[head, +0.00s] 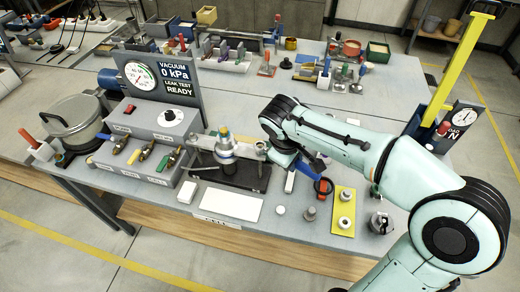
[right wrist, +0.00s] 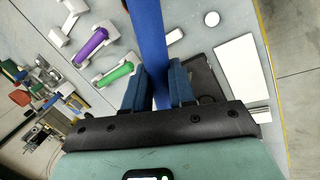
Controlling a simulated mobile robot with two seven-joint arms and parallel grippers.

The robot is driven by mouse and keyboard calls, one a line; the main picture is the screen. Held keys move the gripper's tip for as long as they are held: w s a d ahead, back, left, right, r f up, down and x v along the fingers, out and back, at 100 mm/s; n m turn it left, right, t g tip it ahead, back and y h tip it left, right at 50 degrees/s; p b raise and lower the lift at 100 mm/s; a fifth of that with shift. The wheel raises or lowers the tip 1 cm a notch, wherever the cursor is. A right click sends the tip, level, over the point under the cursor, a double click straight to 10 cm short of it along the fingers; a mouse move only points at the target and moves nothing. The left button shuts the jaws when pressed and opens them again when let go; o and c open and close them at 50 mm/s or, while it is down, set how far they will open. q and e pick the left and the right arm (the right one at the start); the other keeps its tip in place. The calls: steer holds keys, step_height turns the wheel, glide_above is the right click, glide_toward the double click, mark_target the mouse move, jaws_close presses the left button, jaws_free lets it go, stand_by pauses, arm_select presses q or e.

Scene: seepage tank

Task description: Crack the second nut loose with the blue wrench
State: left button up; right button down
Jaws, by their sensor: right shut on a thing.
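My right gripper (head: 284,152) reaches in from the right over the middle of the bench, beside the cell. In the right wrist view its two dark blue fingers (right wrist: 160,88) are shut on the blue wrench (right wrist: 148,40), whose long flat bar runs up out of the picture. In the head view a blue length of the wrench (head: 290,182) shows below the gripper. The nuts are too small or hidden to tell apart, and I cannot tell whether the wrench touches one. My left gripper is out of view.
A grey valve box (head: 150,140) with a gauge panel (head: 155,80) stands left of the cell. A white slab (head: 232,205) lies in front. Right of it are a yellow mat (head: 345,212) with pale rings and small metal parts (head: 310,214). A yellow post (head: 455,70) rises at right.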

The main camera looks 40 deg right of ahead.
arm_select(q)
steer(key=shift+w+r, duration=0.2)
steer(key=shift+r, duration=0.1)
arm_select(e)
steer(key=shift+r, duration=0.45)
steer(key=shift+r+p, duration=1.35)
steer(key=shift+r, duration=0.6)
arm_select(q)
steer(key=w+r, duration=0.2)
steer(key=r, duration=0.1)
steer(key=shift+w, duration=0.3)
